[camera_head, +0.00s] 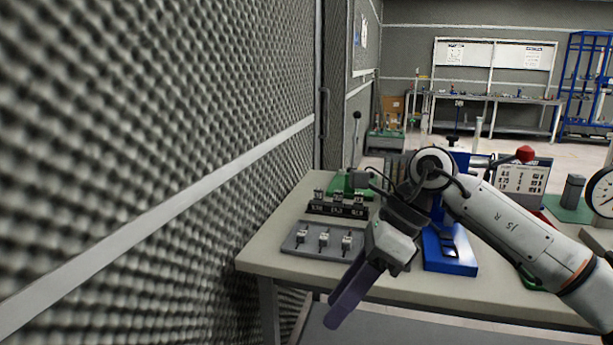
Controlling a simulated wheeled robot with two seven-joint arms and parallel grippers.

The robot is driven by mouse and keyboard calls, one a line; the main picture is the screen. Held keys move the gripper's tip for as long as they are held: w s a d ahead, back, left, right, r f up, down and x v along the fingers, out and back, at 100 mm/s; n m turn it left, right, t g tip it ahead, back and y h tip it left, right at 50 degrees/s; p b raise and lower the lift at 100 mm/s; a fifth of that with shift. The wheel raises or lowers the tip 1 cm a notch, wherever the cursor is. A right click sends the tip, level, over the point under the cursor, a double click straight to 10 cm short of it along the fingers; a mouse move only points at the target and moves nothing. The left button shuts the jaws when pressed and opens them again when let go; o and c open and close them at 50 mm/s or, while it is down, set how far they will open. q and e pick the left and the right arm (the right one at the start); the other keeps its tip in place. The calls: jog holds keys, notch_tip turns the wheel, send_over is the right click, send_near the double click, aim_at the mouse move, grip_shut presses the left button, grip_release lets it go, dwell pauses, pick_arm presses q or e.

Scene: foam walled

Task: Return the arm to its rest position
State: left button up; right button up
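My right arm comes in from the lower right and reaches across the table (262,247). Its gripper (345,305) hangs over the table's front edge, fingers pointing down and to the left. The fingers look like one dark purple shape from this side, so I cannot tell whether they are apart. No object shows between them. My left arm and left gripper are out of view.
On the table stand a grey tray with small metal parts (291,243), a black block (320,208), a blue fixture (460,264) and a dial gauge (602,192). A grey foam wall (150,130) closes the left side. A workbench (490,97) stands far back.

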jog(key=s+a+m+y, duration=0.3)
jog(key=a+m+y, duration=0.1)
jog(key=a+y, duration=0.25)
jog(key=s+a+m+y, duration=0.35)
jog(key=a+y, duration=0.25)
jog(key=a, duration=0.2)
jog(key=w+d+f+m+t+h, duration=0.2)
jog(key=d+f+m+t+h, duration=0.5)
jog(key=m, duration=0.9)
jog(key=w+d+f+m+t+h, duration=0.25)
jog(key=d+f+m+t, duration=0.55)
jog(key=m+t, duration=0.5)
jog(key=s+d+f+m+g+h, duration=0.2)
jog(key=s+d+f+m+g, duration=0.1)
jog(key=s+f, duration=0.3)
jog(key=s+d+f+m+g+h, duration=0.2)
jog(key=s+d+f+m+g, duration=0.1)
jog(key=s+f+m, duration=0.2)
jog(key=s+d+f+m+g+h, duration=0.2)
jog(key=s+d+f+m+g, duration=0.1)
jog(key=s+f, duration=0.6)
jog(key=shift+d+f+m+g+h, duration=0.3)
jog(key=shift+d+f+m+g, duration=0.15)
jog(key=shift+f+m, duration=0.4)
